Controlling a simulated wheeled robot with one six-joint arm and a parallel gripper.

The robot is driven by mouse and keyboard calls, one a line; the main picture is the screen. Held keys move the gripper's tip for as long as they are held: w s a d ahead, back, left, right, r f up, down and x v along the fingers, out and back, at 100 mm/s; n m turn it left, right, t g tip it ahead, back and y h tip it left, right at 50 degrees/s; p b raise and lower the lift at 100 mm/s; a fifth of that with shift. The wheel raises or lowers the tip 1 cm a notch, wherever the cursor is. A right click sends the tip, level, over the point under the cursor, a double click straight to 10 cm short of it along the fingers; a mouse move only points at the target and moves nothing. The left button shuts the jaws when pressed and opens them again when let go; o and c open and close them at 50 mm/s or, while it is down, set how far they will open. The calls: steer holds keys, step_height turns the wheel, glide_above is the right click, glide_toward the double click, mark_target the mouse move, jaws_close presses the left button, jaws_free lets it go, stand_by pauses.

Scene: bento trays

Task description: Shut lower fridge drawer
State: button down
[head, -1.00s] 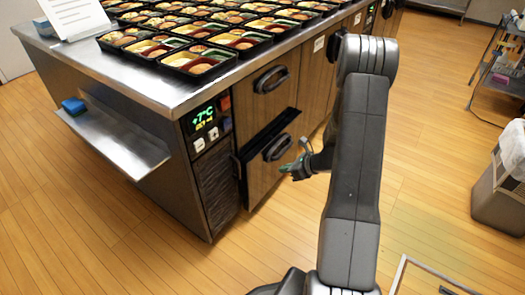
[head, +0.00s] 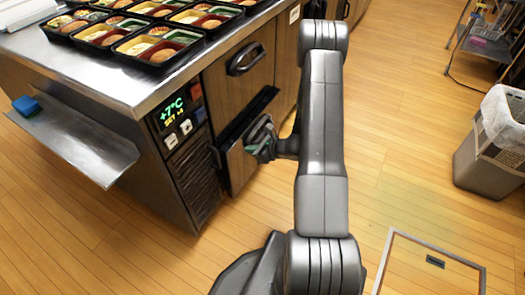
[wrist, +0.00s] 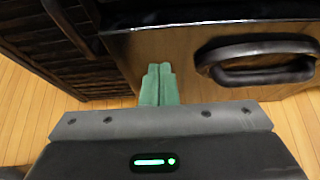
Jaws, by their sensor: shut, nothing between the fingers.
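The lower fridge drawer (head: 238,168) has a wooden front and stands a little out from the counter, with a dark gap along its top. In the wrist view its front (wrist: 165,45) fills the upper middle, and its dark handle (wrist: 262,78) is at the right. My gripper (head: 254,152) is at the drawer front. Its green fingers (wrist: 158,70) are together, empty, pointing at the front to the left of the handle. I cannot tell whether the tips touch the wood. In the head view my gripper partly hides the handle.
The upper drawer (head: 225,82) above looks shut. A display panel (head: 176,108) reads +7°C. A steel side shelf (head: 75,140) juts out at left. Bento trays (head: 160,45) cover the counter top. A grey bin (head: 485,160) stands at right. Wooden floor (head: 400,150) is clear between.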

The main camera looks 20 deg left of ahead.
mark_target(234, 140)
steer(key=shift+w+a+r, duration=0.1)
steer(key=shift+w+a, duration=0.05)
steer(key=shift+a, duration=1.55)
steer(key=a+b, duration=0.1)
steer(key=a, duration=0.1)
steer(key=a+b, duration=0.1)
steer(key=a, duration=0.1)
steer(key=shift+w+a, duration=0.2)
steer(key=shift+a, duration=0.15)
steer(key=shift+w+r, duration=0.1)
steer(key=shift+r, duration=0.05)
steer(key=shift+a, duration=0.1)
